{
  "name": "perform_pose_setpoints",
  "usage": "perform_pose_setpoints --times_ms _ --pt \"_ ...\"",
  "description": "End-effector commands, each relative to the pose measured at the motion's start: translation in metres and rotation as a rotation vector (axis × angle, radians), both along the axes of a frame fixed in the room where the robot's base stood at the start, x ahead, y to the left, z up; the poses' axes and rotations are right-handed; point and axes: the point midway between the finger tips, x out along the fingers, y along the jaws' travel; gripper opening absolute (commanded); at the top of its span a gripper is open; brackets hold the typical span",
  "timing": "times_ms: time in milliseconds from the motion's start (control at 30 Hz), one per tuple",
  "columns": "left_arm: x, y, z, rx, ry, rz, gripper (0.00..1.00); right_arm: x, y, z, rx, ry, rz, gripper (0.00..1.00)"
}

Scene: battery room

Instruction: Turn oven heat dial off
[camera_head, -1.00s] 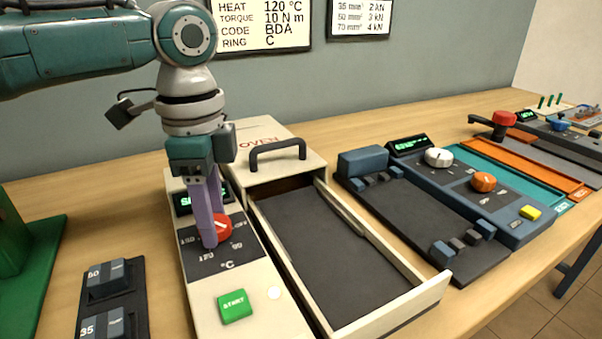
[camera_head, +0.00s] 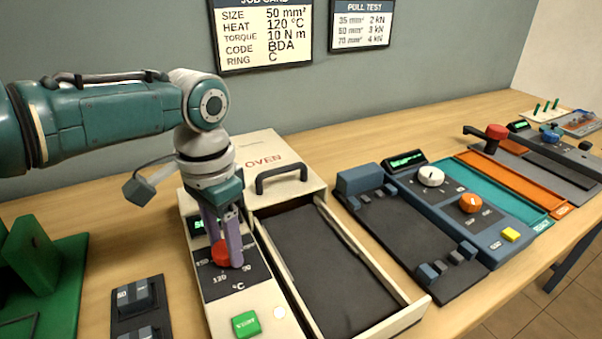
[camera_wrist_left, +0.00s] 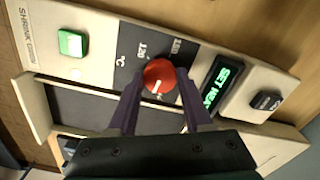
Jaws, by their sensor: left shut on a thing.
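The red heat dial (camera_head: 221,254) sits on the dark scale panel of the cream oven control box (camera_head: 262,320). It also shows in the left wrist view (camera_wrist_left: 158,76), with a white pointer line on its face. My left gripper (camera_head: 226,262) comes down over the dial, its purple fingers on either side of it and shut on it. In the left wrist view the fingers (camera_wrist_left: 160,95) reach to the dial's edges. The fingers hide part of the dial and its scale in the head view. My right gripper is not in view.
The oven drawer (camera_head: 335,270) is open with a dark, empty floor. A green START button (camera_head: 246,323) is at the box's front. A green display (camera_wrist_left: 222,85) stands behind the dial.

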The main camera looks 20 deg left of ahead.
Motion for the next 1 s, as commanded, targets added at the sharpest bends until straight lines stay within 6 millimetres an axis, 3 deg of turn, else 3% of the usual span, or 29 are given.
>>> perform_pose_setpoints --times_ms 500,1000 --pt "0.001 -0.001 0.002 -0.004 0.000 0.357 0.00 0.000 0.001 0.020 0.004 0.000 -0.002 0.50" --pt "0.001 -0.001 0.001 -0.002 -0.002 0.435 0.00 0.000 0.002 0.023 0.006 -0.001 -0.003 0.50"
